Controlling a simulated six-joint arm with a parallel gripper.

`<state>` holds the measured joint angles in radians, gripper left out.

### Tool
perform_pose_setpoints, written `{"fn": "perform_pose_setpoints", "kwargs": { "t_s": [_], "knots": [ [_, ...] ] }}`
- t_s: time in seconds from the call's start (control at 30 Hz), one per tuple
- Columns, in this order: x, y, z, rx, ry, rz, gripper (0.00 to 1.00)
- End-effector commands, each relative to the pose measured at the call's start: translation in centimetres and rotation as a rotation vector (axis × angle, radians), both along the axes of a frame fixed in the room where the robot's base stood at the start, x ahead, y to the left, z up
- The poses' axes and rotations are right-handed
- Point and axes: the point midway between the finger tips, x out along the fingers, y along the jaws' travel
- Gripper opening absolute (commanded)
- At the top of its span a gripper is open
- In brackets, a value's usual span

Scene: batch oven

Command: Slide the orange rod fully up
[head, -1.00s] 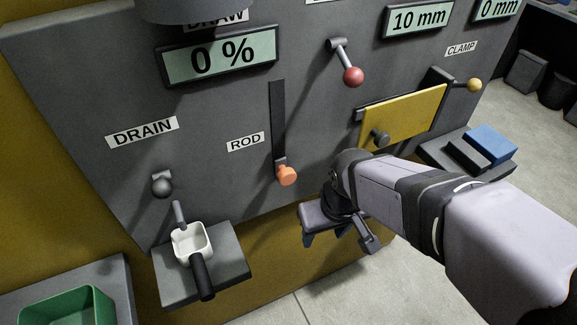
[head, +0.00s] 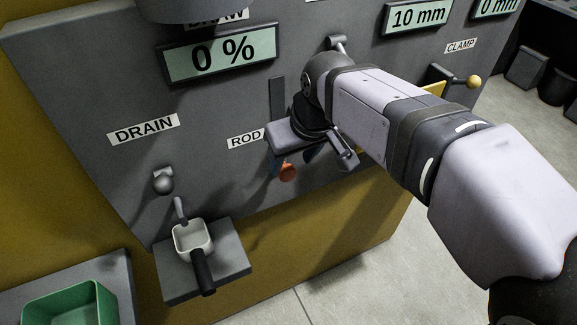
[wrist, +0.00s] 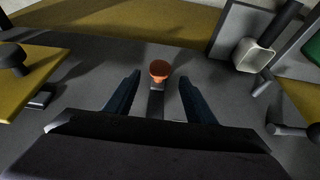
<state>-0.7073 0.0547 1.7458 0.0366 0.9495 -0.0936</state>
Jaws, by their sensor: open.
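My gripper covers part of the slot in the head view. In the wrist view the orange knob (wrist: 159,70) lies between and just beyond the fingertips of my gripper (wrist: 158,82). The two blue fingers are apart, one on each side of the knob's line. I cannot tell whether either finger touches it.
A white cup with a dark handle (head: 192,238) stands on a grey shelf below the drain spout (head: 163,181). A green bin (head: 68,306) is at lower left. The 0 % display (head: 220,54) is above. The yellow-knobbed clamp lever (head: 473,82) is at right.

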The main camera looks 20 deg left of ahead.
Motion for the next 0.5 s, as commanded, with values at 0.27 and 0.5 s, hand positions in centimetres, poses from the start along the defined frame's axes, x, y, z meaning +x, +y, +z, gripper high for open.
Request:
{"fn": "perform_pose_setpoints", "kwargs": {
  "t_s": [0.27, 0.5],
  "knots": [
    [0.9, 1.0, -3.3, -0.002, 0.003, 0.000, 0.50],
    [1.4, 1.4, -4.8, -0.001, 0.002, 0.000, 0.50]
  ]
}}
